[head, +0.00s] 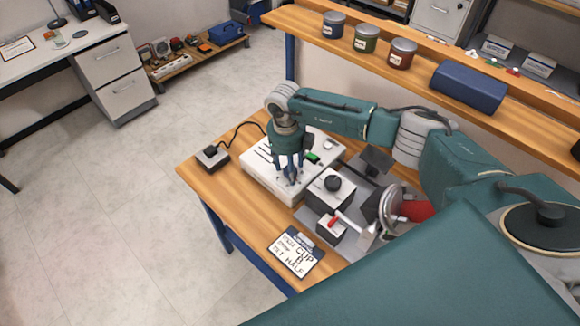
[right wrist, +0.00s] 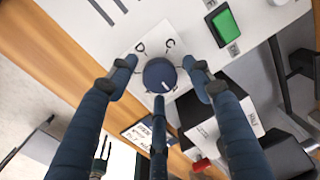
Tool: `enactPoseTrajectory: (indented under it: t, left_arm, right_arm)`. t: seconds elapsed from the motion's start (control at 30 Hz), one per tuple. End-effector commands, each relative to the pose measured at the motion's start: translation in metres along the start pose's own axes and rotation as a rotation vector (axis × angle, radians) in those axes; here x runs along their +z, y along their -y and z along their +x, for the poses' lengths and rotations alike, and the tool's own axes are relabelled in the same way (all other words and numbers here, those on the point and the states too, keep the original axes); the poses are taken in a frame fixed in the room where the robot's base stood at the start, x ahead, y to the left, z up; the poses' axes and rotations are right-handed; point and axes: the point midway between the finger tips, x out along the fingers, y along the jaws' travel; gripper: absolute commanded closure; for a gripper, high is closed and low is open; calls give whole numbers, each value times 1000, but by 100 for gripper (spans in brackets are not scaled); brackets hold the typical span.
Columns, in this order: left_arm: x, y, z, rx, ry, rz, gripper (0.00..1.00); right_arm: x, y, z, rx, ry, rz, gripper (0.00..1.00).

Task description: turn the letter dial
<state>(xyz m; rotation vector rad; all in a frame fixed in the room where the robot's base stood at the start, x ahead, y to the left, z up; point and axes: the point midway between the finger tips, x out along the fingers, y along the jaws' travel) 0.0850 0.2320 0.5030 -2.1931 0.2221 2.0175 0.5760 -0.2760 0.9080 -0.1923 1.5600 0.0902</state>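The letter dial (right wrist: 160,76) is a round dark blue knob with a pale pointer line, on a white plate. The letters D and C show beside it in the right wrist view. My right gripper (right wrist: 160,72) has its three dark fingers spread around the dial, with a visible gap at least on the left side. In the head view my right gripper (head: 290,178) points down over the white control box (head: 262,170) and hides the dial. I cannot tell whether any finger touches it.
A black knob (head: 333,183) on another box and a red-handled lever (head: 335,221) stand close by on the right. A small black-topped box (head: 212,157) sits at the left.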

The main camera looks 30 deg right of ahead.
Motion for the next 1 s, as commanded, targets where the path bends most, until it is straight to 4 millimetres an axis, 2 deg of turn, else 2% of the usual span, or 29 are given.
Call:
enactPoseTrajectory:
  t: [0.03, 0.17, 0.2, 0.6, 1.0]
  left_arm:
    - [6, 0, 0, 0, 8, 1, 44]
    - [9, 2, 0, -2, 13, 1, 44]
    - [9, 2, 0, -2, 13, 1, 44]
    - [-13, 5, 12, -6, -21, 2, 44]
    - [-3, 4, 53, -5, -11, 2, 44]
  right_arm:
    - [0, 0, 0, 0, 0, 0, 63]
    - [0, 0, 0, 0, 0, 1, 89]
    - [0, 0, 0, 0, -1, 1, 92]
    - [0, 1, 2, -1, 4, -71, 93]
    - [0, 2, 5, -2, 27, -392, 93]
